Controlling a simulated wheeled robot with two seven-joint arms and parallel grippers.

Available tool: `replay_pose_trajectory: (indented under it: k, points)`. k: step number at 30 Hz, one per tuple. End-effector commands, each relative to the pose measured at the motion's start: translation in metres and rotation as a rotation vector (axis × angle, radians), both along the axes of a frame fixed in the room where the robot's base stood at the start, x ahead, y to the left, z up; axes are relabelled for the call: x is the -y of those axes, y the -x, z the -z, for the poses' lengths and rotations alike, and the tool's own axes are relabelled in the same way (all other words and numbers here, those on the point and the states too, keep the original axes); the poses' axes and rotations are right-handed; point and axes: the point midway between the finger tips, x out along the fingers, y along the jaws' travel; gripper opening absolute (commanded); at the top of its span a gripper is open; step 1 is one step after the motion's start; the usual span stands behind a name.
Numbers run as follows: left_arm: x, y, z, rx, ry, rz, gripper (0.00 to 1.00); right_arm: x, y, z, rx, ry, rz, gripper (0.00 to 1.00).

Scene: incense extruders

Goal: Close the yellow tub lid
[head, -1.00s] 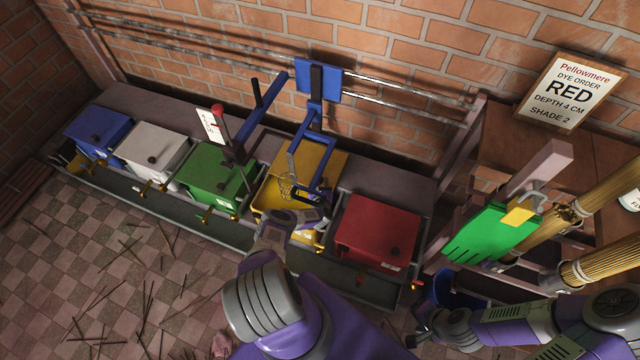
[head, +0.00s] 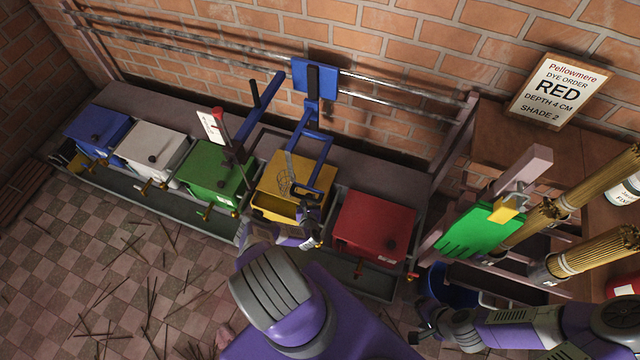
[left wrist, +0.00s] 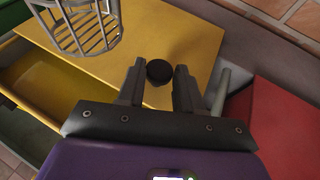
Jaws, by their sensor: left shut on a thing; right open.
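The yellow tub (head: 272,207) stands in the row between the green and red tubs. Its flat yellow lid (head: 318,165) is partly over it; in the left wrist view the lid (left wrist: 185,40) leaves a gap showing the tub's inside (left wrist: 45,85) at left. The lid's black knob (left wrist: 159,71) sits between the fingers of my left gripper (left wrist: 157,88), which is shut on it. In the head view my left gripper (head: 314,212) is at the tub's front right, partly hidden by my arm. My right gripper (head: 420,334) is open and empty at lower right.
A wire basket (left wrist: 88,28) on a blue frame (head: 313,140) hangs close over the lid. The red tub (head: 375,228) is close on the right, the green tub (head: 215,173) on the left, both lidded. A rack with a green glove (head: 480,228) stands at right.

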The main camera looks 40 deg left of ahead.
Motion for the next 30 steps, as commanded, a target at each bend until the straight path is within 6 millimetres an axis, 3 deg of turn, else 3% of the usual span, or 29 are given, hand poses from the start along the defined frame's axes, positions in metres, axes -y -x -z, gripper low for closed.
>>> replay_pose_trajectory:
  k: [3, 6, 16, 17, 21, 30]
  points:
    - [0.009, 0.024, 0.001, 0.0, 0.007, -0.005, 0.0, 0.0, 0.0, -0.004, 0.0, 0.0, 0.0, 0.84]
    - [0.014, 0.033, 0.001, 0.001, 0.006, -0.003, 0.0, 0.0, 0.0, -0.004, -0.001, 0.0, 0.0, 0.84]
    - [0.016, 0.035, 0.001, 0.002, 0.005, -0.002, 0.0, 0.0, 0.0, -0.004, -0.001, 0.0, 0.0, 0.84]
    - [0.016, 0.035, 0.001, 0.002, 0.005, -0.002, 0.37, 0.0, 0.0, -0.004, -0.001, 0.0, 0.0, 0.84]
    - [0.015, 0.034, 0.001, 0.003, 0.004, -0.001, 0.58, 0.0, 0.0, -0.004, -0.001, 0.0, 0.0, 0.84]
    - [0.016, 0.035, 0.0, 0.002, 0.002, 0.0, 0.61, 0.0, 0.0, -0.005, -0.001, 0.0, 0.0, 0.84]
